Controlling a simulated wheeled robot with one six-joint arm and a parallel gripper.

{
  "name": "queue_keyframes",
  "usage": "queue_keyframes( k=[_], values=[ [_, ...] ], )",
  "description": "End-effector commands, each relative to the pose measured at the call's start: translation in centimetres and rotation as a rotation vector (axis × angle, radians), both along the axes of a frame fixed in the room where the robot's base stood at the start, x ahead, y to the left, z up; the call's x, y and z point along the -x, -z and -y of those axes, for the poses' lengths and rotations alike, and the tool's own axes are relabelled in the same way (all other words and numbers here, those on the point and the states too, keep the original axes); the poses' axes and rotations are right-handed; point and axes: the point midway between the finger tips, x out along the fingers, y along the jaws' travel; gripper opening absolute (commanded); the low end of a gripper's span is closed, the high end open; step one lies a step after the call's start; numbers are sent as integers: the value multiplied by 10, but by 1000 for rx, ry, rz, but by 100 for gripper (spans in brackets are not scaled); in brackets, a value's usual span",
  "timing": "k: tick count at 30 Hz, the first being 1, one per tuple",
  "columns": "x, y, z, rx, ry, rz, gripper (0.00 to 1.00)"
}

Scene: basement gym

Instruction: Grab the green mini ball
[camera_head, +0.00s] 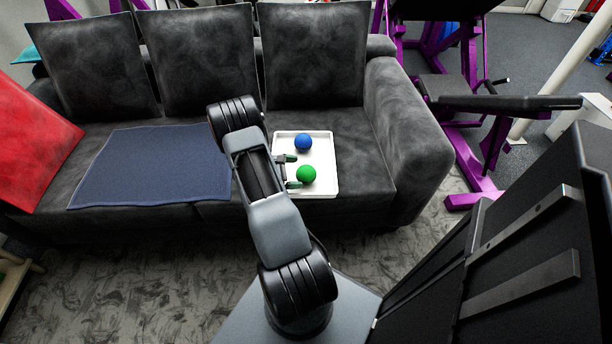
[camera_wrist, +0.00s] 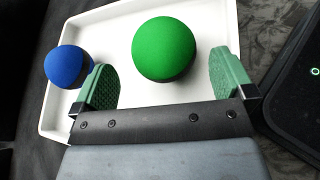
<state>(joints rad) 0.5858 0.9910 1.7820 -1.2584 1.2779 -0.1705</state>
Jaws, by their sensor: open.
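The green mini ball (camera_head: 306,174) sits on a white tray (camera_head: 321,190) on the dark sofa seat, nearer the front than the blue ball. In the wrist view the green ball (camera_wrist: 164,49) appears just beyond the fingertips and between their lines. My gripper (camera_wrist: 165,82) is open and empty, with its two green finger pads apart. In the head view my gripper (camera_head: 291,171) is at the tray's left side, next to the green ball, partly hidden by my arm. I cannot tell whether a finger touches the ball.
A blue ball (camera_head: 303,142) lies in the same tray, left of my left finger in the wrist view (camera_wrist: 66,66). A dark blue cloth (camera_head: 150,165) covers the seat to the left. The sofa's armrest (camera_head: 405,125) rises on the right, and cushions (camera_head: 315,55) stand behind.

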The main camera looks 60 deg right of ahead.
Motion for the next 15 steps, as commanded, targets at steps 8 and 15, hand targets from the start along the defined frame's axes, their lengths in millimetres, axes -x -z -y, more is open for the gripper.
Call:
queue_keyframes(
  k=[8,15],
  values=[
    [26,17,22,0,5,0,100],
    [31,19,29,0,1,0,100]
  ],
)
